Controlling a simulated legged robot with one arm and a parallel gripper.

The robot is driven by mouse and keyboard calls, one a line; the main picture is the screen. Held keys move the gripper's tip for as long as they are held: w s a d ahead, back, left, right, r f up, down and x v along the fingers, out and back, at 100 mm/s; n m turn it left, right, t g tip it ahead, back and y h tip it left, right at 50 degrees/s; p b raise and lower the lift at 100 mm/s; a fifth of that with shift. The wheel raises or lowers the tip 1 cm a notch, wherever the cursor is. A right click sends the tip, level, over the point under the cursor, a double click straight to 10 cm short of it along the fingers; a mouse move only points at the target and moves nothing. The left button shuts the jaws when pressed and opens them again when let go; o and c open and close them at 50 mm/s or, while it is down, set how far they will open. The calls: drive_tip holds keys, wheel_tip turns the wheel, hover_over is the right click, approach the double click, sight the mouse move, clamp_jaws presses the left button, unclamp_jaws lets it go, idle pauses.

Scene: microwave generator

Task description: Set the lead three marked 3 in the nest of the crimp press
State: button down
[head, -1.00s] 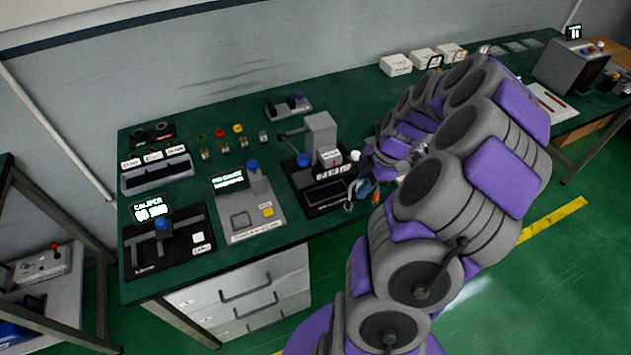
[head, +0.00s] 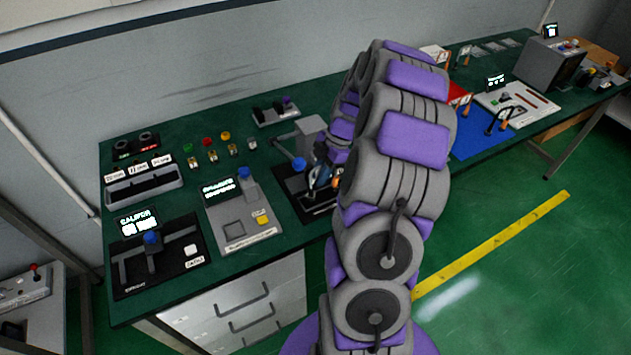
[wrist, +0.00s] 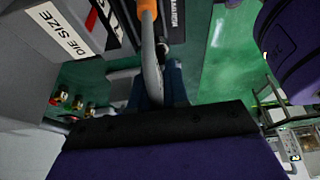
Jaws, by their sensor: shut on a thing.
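The crimp press (head: 309,129) has a grey tower, a side lever, a blue knob and a black base. Its "DIE SIZE" label shows close up on its grey body in the wrist view (wrist: 65,28). My gripper (head: 318,177) is low over the press's base, in front of the tower. In the wrist view my gripper (wrist: 160,92) is shut on a lead (wrist: 150,55), a grey cable with an orange part at the top of the picture. The lead's mark cannot be read. The nest is hidden behind my arm and gripper, so I cannot tell whether the lead touches it.
A grey gauge panel (head: 240,216) and a black caliper station (head: 125,265) stand left of the press. Small coloured terminals (head: 210,150) sit behind. At right are a blue mat (head: 476,143), a white board (head: 520,110) and a grey box machine (head: 548,68).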

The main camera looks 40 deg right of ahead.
drive_tip(key=f, duration=0.1)
drive_tip(key=w+f+b, duration=0.1)
drive_tip(key=d+f, duration=0.1)
drive_tip(key=f, duration=0.1)
drive_tip(key=shift+w+f, duration=0.1)
drive_tip(key=shift+w, duration=0.05)
drive_tip(key=shift+a, duration=0.6)
drive_tip(key=c, duration=1.4)
unclamp_jaws()
drive_tip(key=shift+w+d, duration=0.1)
drive_tip(key=shift+d, duration=0.1)
drive_tip(key=shift+c, duration=0.2)
drive_tip(key=o, duration=0.3)
drive_tip(key=shift+d, duration=0.7)
drive_tip(key=shift+a, duration=0.25)
drive_tip(key=shift+a+r, duration=0.2)
drive_tip(key=shift+r, duration=0.15)
drive_tip(key=p+v, duration=0.2)
drive_tip(key=v, duration=0.9)
drive_tip(key=shift+d+r, duration=0.15)
drive_tip(key=shift+r, duration=0.1)
drive_tip(key=shift+d, duration=0.15)
